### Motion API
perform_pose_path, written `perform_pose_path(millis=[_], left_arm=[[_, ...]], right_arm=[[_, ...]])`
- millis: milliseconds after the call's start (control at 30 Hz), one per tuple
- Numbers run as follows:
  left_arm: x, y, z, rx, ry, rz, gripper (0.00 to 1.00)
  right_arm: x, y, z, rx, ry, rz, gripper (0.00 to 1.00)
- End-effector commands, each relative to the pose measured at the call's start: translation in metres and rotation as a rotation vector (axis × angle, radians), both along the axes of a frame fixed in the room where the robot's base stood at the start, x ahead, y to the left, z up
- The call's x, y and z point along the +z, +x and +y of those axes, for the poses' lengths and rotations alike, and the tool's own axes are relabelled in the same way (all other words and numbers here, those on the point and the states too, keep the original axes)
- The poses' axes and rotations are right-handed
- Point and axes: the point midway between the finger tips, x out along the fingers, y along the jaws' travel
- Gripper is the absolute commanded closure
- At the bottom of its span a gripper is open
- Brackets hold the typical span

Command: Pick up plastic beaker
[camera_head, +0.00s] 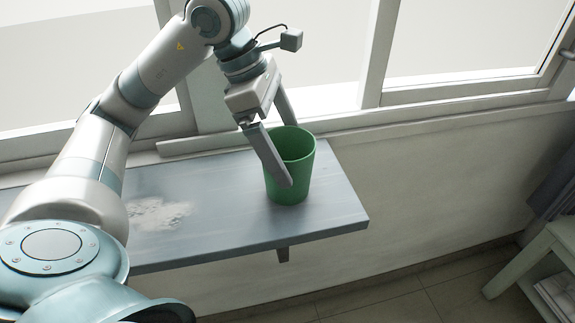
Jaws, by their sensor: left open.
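A green plastic beaker (297,171) stands upright on a grey shelf (225,222), near its right end. My left gripper (289,156) comes down over the beaker from the upper left. Its fingers are apart and open. The near finger lies in front of the beaker's left side, with its tip over the green wall. The other finger is at the back, behind or over the far rim, and its tip is hidden. I cannot tell whether either finger touches the beaker. My right gripper is not in view.
A pale, crumbly patch (158,214) lies on the shelf left of the beaker. A window frame (372,60) and sill run behind the shelf. A small table (545,258) stands at the far right. Tiled floor (400,300) is open below the shelf.

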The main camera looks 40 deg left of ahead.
Motion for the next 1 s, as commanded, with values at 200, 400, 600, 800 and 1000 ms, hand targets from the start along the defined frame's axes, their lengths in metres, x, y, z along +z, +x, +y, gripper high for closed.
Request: perform_pose_path(millis=[200, 400, 600, 800, 1000], left_arm=[[-0.0075, 0.0013, -0.003, 0.0, -0.001, 0.0, 0.06], [-0.0074, 0.0014, -0.0028, 0.0, 0.0, -0.001, 0.06], [-0.0073, 0.0014, -0.0027, 0.0, 0.0, -0.001, 0.06], [-0.0072, 0.0014, -0.0026, 0.0, 0.0, -0.001, 0.49], [-0.007, 0.0014, -0.0026, 0.0, 0.0, -0.001, 0.64]], right_arm=[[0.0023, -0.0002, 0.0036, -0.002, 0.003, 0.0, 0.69], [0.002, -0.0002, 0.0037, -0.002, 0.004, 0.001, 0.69], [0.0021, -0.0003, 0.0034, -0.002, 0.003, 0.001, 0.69], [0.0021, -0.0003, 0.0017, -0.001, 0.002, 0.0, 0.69], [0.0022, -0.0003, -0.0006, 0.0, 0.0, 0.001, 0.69]])
